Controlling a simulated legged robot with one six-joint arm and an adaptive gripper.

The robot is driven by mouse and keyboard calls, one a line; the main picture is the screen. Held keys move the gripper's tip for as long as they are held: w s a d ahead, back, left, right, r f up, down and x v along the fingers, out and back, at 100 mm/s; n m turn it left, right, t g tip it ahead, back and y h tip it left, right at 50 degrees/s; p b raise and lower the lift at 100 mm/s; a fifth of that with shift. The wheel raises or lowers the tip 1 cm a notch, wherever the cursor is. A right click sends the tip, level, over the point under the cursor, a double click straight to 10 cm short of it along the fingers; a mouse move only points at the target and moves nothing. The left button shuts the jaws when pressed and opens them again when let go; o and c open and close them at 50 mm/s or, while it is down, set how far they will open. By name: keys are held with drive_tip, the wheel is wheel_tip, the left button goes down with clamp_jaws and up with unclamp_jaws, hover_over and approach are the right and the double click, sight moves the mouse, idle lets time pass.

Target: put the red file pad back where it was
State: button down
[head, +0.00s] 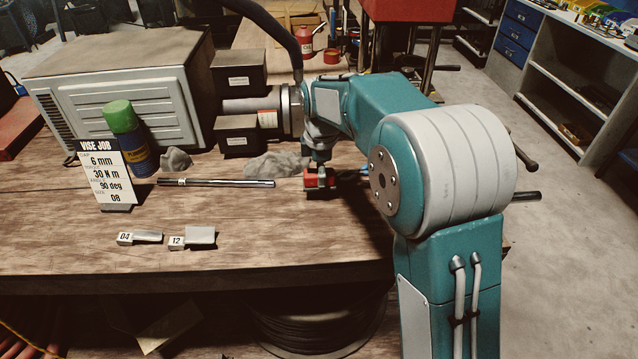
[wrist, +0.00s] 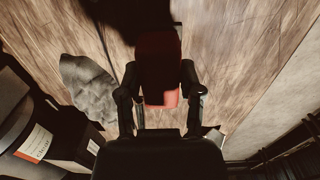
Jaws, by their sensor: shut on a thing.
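The red file pad (head: 313,182) is near the bench's front right, below the end of my arm. It also shows in the wrist view (wrist: 158,98), dark at its far part and brighter red near my palm. My gripper (wrist: 160,72) is shut on it, with one finger on each side. In the head view my gripper (head: 319,163) is partly hidden by my arm. I cannot tell whether the pad touches the bench top.
A long metal bar (head: 217,183) lies left of the pad. A grey rag (head: 277,165) lies behind it. Tagged blocks 04 (head: 139,238) and 12 (head: 193,238) lie at the front. A sign (head: 108,173) and spray can (head: 128,140) stand left. The bench front (head: 290,250) is clear.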

drive_tip(key=f, duration=0.3)
drive_tip(key=shift+w+a+f, duration=0.2)
drive_tip(key=shift+f, duration=0.15)
drive_tip(key=shift+c, duration=1.3)
unclamp_jaws()
